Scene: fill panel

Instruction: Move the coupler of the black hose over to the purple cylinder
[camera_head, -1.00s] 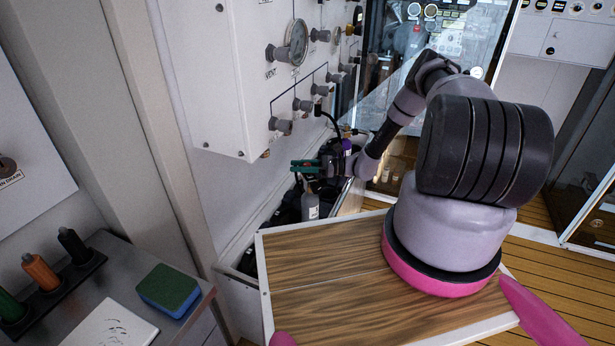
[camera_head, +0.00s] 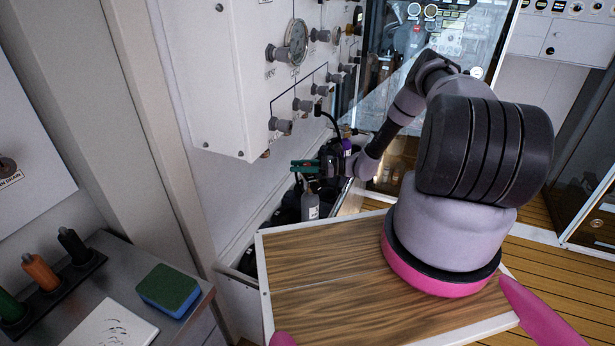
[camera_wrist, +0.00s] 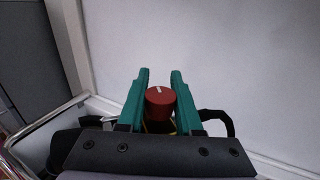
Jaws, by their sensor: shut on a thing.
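My gripper (camera_head: 303,166) has green fingers and is low beside the white wall, above a grey cylinder (camera_head: 310,207). In the wrist view, my gripper (camera_wrist: 159,85) is shut around a piece with a round red knob (camera_wrist: 160,98) that has a white mark; yellow shows under it. I take this piece for the coupler, though its body is mostly hidden by the fingers. A black hose (camera_head: 334,121) drops from the panel toward the gripper; its lower end is hidden. The purple cylinder (camera_head: 347,146) shows only its top, right of the fingers, behind my wrist.
The white valve panel (camera_head: 232,75) overhangs the cylinders, with grey knobs and a gauge (camera_head: 298,42). A wooden-topped surface (camera_head: 320,290) lies in front. A bench at left holds a blue and green sponge (camera_head: 169,290). A glass-fronted cabinet stands behind.

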